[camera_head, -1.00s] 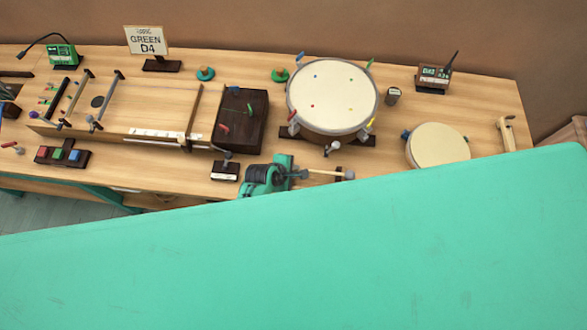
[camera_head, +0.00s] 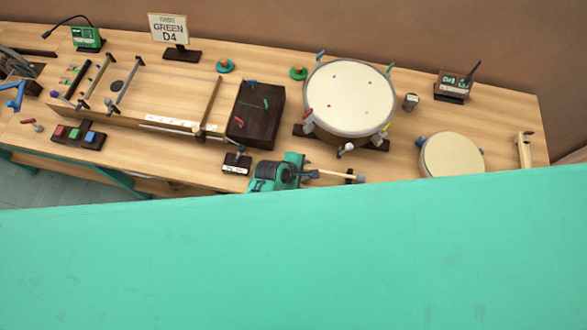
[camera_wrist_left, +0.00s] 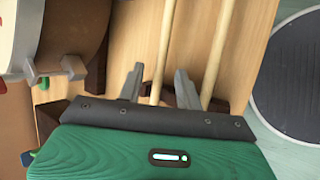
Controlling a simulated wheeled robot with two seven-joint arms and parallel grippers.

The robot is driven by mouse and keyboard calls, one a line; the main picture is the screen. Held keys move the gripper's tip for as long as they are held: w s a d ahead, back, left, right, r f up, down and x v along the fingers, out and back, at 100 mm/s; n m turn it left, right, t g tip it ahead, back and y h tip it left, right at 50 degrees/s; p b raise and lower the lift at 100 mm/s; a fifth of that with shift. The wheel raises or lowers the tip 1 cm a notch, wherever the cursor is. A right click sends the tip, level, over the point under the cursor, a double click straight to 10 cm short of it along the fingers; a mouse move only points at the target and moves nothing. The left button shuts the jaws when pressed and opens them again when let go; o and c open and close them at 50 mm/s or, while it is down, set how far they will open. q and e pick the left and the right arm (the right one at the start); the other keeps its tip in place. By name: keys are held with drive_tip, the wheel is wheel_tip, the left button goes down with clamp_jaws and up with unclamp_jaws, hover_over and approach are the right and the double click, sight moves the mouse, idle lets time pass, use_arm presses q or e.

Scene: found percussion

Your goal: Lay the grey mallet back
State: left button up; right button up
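A mallet with a pale wooden handle and a grey head (camera_head: 361,179) shows beside my left gripper (camera_head: 308,175) in the head view, at the bench's front edge. In the left wrist view my left gripper (camera_wrist_left: 160,88) has its fingers apart. One pale handle (camera_wrist_left: 168,40) runs between them, with gaps visible on both sides. A second pale handle (camera_wrist_left: 222,45) lies outside the right-hand finger. Neither head shows in the wrist view, so I cannot tell there which handle is the grey mallet's. Dark supports show near the handles. My right gripper is not in view.
A large drum (camera_head: 348,92) stands just behind the mallet, and a smaller drum (camera_head: 452,155) to its right. A dark box (camera_head: 255,115) stands left of the large drum. A teal surface near the camera hides the lower half. A dark round pad (camera_wrist_left: 290,75) shows at the wrist view's right.

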use_arm(q)
drive_tip(key=b+v, duration=0.2)
drive_tip(key=v, duration=1.1)
drive_tip(key=shift+s, duration=0.1)
drive_tip(key=s+a+r+m+y, duration=0.25)
drive_tip(key=s+a+m, duration=0.2)
drive_tip(key=a, duration=0.35)
drive_tip(key=s+a+r+m+y, duration=0.1)
drive_tip(key=s+a+r+m, duration=0.3)
drive_tip(key=a+m, duration=0.3)
drive_tip(key=s+a+r+m+y, duration=0.2)
drive_tip(key=s+a+r+m, duration=0.15)
drive_tip(key=a, duration=0.45)
wheel_tip(320, 180, down, 36)
drive_tip(key=s+g+b, duration=0.1)
drive_tip(key=g+b, duration=0.1)
drive_tip(key=b, duration=0.1)
drive_tip(key=s+a+f+m+g+b, duration=0.1)
drive_tip(key=s+a+f+b, duration=0.1)
drive_tip(key=s+f, duration=1.7)
wheel_tip(320, 180, down, 3)
drive_tip(key=shift+a+r+b, duration=0.2)
drive_tip(key=shift+a+b, duration=0.2)
drive_tip(key=shift+a, duration=0.35)
